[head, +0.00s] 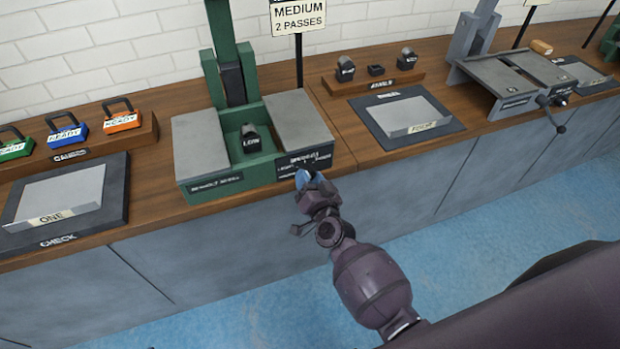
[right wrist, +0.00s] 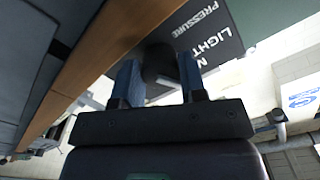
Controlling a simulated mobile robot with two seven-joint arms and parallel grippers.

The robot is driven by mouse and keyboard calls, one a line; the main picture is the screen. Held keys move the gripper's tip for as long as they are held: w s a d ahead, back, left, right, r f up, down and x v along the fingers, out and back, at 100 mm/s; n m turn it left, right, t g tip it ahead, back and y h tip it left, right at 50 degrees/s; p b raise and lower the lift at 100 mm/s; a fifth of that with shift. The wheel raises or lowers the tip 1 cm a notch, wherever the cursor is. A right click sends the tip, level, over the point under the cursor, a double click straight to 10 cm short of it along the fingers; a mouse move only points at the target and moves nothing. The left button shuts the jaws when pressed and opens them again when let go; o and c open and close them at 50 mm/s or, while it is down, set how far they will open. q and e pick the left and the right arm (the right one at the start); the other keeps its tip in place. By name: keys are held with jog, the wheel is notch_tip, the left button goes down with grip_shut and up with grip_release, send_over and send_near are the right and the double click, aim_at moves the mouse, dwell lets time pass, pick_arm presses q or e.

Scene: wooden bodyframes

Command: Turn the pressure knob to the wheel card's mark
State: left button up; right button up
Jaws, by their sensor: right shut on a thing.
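The pressure knob (right wrist: 158,62) is a dark round knob on the front of the green press (head: 258,175). My right gripper (head: 306,177) is shut on it; in the right wrist view its two blue fingers (right wrist: 159,80) stand on either side of the knob. The dark panel (right wrist: 205,30) beside it reads PRESSURE and LIGHT, with a further word starting with M partly cut off. The knob's pointer cannot be made out. The card (head: 298,17) above the press reads MEDIUM, 2 PASSES. My left gripper is not in view.
Several coloured padlock-shaped blocks (head: 66,132) stand on a wooden rack at left. A CHECK mat (head: 117,190) holds a grey plate. Another dark mat (head: 450,127) with a plate lies to the right, then a grey machine with a crank (head: 551,115). The bench front drops to blue floor.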

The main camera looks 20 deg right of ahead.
jog(key=shift+m, duration=2.2)
jog(key=o, duration=0.9)
jog(key=s, duration=1.1)
jog(key=shift+d, duration=0.15)
jog(key=shift+w, duration=0.1)
